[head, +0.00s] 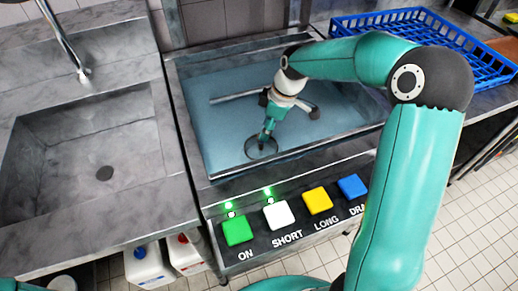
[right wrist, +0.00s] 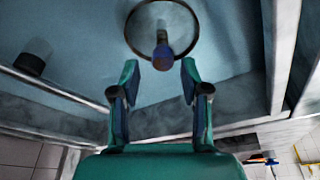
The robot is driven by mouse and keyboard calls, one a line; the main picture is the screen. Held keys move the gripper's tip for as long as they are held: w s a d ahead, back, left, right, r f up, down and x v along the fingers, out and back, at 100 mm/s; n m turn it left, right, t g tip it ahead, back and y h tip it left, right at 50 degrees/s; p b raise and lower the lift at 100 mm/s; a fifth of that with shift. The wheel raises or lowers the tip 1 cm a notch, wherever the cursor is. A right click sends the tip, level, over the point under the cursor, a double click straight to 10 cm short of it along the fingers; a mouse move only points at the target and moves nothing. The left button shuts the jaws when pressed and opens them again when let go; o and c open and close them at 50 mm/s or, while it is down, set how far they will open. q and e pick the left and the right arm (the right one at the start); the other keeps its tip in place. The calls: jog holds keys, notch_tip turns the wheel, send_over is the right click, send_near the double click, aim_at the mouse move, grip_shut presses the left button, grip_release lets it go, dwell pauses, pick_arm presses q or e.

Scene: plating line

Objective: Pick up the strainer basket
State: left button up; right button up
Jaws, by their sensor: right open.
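What looks like the strainer basket shows as a dark ring (head: 262,153) under the water near the front of the wash tank (head: 225,187). In the right wrist view, the ring (right wrist: 134,45) surrounds a short upright blue-tipped knob (right wrist: 163,55). My right gripper (head: 267,133) reaches down into the tank above the ring. In the right wrist view, its open fingers (right wrist: 160,76) stand either side of the knob's near end, with gaps on both sides. Nothing is held. The basket's lower part is hidden. My left gripper is out of view.
A grey spray arm (head: 235,98) with dark ends lies in the tank behind my gripper. A front panel has green (head: 238,230), white, yellow and blue buttons; two green lamps glow. An empty sink (head: 95,130) is left, a blue rack (head: 425,40) back right.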

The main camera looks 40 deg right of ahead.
aim_at(259, 154)
jog(key=x, duration=0.7)
jog(key=p+x, duration=0.1)
jog(key=x, duration=0.2)
jog(key=shift+s+f, duration=0.25)
jog(key=shift+f, duration=0.05)
grip_shut()
